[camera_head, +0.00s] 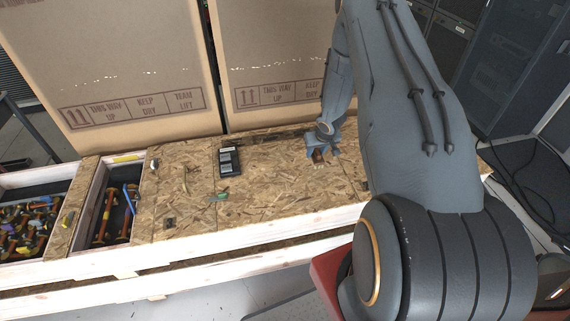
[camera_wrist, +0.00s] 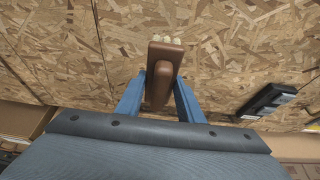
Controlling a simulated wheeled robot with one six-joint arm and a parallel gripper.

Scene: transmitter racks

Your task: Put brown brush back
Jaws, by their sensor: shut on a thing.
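The brown brush (camera_wrist: 163,62) is between the two blue fingers of my gripper (camera_wrist: 160,95) in the wrist view. It has a brown handle and head, with pale bristles at the far end. My gripper is shut on it, over the chipboard top (camera_wrist: 225,40). In the head view my gripper (camera_head: 322,153) is low over the right part of the chipboard top (camera_head: 285,195), with a bit of brown showing at its fingers. I cannot tell whether the brush touches the board.
A black device (camera_head: 229,161) lies on the board, left of my gripper; it also shows in the wrist view (camera_wrist: 266,101). A small green item (camera_head: 219,196) lies nearby. Left are a narrow compartment (camera_head: 93,205) with tools and a bin of colourful items (camera_head: 28,228). Tall cardboard boxes (camera_head: 110,60) stand behind.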

